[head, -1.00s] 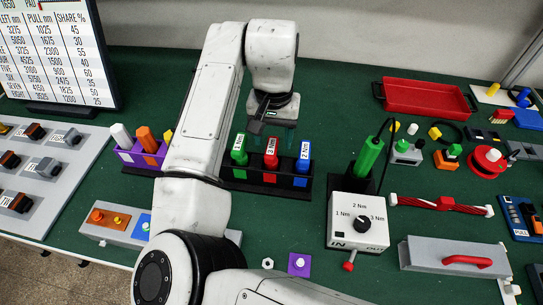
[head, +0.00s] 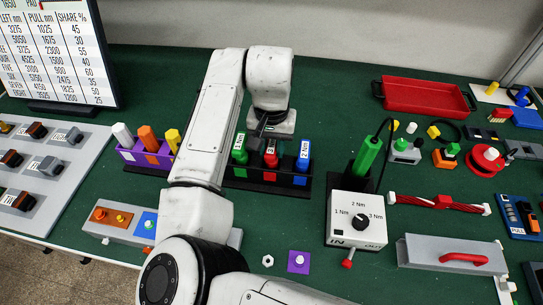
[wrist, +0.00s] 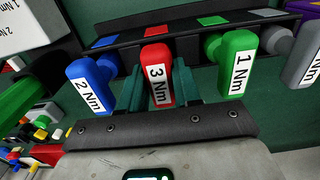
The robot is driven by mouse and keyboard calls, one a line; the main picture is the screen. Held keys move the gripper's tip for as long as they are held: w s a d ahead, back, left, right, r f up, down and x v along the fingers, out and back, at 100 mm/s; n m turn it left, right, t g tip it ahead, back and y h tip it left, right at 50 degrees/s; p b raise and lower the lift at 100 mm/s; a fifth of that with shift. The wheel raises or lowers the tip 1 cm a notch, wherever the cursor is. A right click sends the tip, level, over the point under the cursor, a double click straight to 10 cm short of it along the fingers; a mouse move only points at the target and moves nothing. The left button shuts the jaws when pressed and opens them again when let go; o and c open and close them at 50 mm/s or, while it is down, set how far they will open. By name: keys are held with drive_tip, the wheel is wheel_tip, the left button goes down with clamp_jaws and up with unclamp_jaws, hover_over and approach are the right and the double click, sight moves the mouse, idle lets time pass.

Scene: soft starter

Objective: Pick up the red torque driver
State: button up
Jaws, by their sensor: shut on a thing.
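In the head view the red driver (head: 271,160) is partly hidden by my gripper. My gripper (wrist: 158,82) has its green fingers on both sides of the red driver's body and is shut on it. The blue 2 Nm driver (wrist: 92,82) and the green 1 Nm driver (wrist: 237,65) stand in the slots to either side, close to the fingers.
A purple rack (head: 148,157) with white, orange and yellow tools stands left of the black rack. A white box with a dial (head: 357,222) and a green driver in a stand (head: 367,157) are to the right. A red tray (head: 425,96) lies at the back right.

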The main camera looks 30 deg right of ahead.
drive_tip(key=shift+c, duration=1.2)
drive_tip(key=shift+r, duration=0.15)
wheel_tip(320, 180, up, 10)
drive_tip(key=shift+f+b, duration=0.1)
drive_tip(key=shift+b, duration=0.6)
drive_tip(key=o, duration=0.5)
drive_tip(key=c, duration=0.5)
drive_tip(key=shift+a, duration=0.1)
